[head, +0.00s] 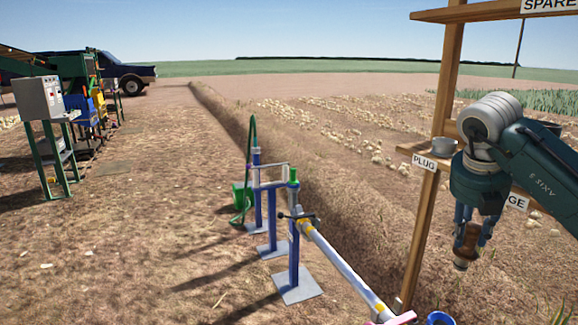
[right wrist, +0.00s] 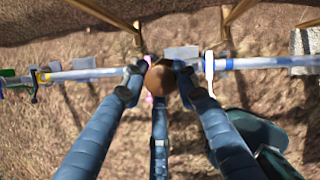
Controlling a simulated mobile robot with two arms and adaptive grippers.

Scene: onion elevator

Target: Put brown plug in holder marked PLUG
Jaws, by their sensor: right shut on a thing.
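The brown plug (head: 461,265) hangs below my right gripper (head: 467,240), whose blue fingers are shut on it. In the right wrist view the plug shows as a round brown top (right wrist: 159,77) between the fingertips of the right gripper (right wrist: 160,80). The holder marked PLUG is a grey round cup (head: 443,146) on the wooden rack, with its white label (head: 424,162) just below and left. The gripper is right of and lower than this holder, apart from it. My left gripper is not in view.
The wooden rack post (head: 430,215) stands beside my right arm, with a top shelf marked SPARE (head: 548,4). A second label ending in GE (head: 517,201) is partly hidden. A long pipe (head: 345,268) on blue stands (head: 294,255) lies left of the rack.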

